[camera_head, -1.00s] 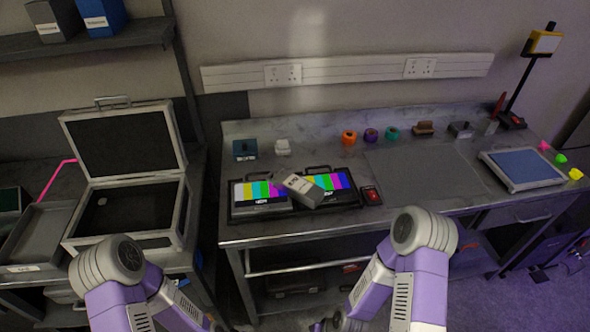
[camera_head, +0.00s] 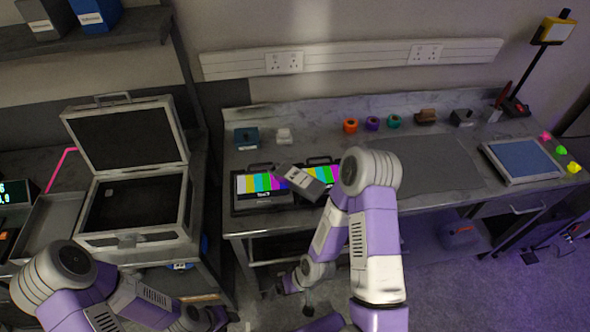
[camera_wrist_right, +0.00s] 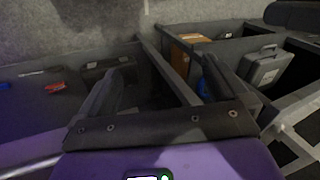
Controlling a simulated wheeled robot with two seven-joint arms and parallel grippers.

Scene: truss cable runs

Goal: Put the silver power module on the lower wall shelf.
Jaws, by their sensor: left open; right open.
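The silver power module (camera_head: 300,182) is a small grey box with a light label. It lies tilted on and between two dark cases with colour-bar screens on the workbench. A dark wall shelf (camera_head: 130,31) crosses the upper left; I cannot tell whether it is the lower one. My left gripper (camera_head: 225,316) is at the bottom edge, left of the bench, partly cut off, and away from the module. My right gripper (camera_wrist_right: 168,92) is open and empty in the wrist view, low by the bench and below the module; my right arm covers part of the right screen.
A grey box (camera_head: 42,14) and a blue box (camera_head: 95,12) stand on the shelf. An open case (camera_head: 135,240) sits on the left table. The bench (camera_head: 430,165) has a clear mat; several coloured rolls line its back. A grey case (camera_wrist_right: 265,68) shows in the wrist view.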

